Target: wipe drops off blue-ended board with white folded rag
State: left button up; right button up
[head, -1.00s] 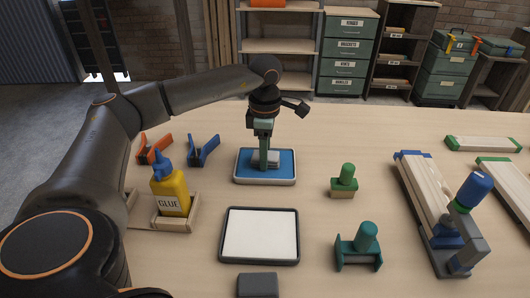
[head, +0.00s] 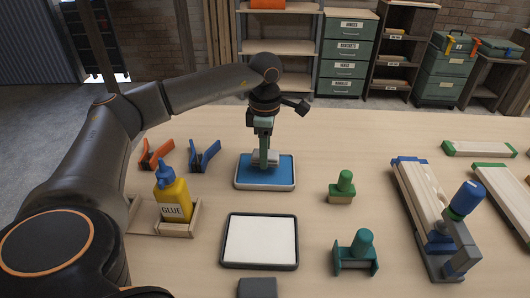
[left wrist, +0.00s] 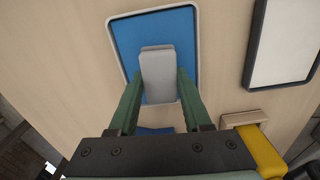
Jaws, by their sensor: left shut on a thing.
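My left gripper (head: 266,161) is over the blue-lined tray (head: 240,178) and shut on the white folded rag (head: 273,156). In the left wrist view the rag (left wrist: 158,77) sits between the two green fingers, above the blue tray floor (left wrist: 124,38). I cannot tell whether the rag touches that floor. The blue-ended board (head: 421,192) lies to the right, clear of my left gripper. A blue and grey clamp-like tool stands over its near end and hides part of it. I cannot make out drops on the board. My right gripper is not in view.
The clamp-like tool (head: 464,204) is tall. Green-ended boards (head: 478,148) lie further right. Between tray and board stand a small green-handled block (head: 342,188) and a teal tool (head: 356,251). A white-floored tray (head: 260,240) and a glue bottle (head: 172,195) are nearer.

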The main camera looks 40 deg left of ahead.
pick_arm(q)
jog(key=shift+r+p, duration=1.5)
jog(key=shift+r, duration=0.65)
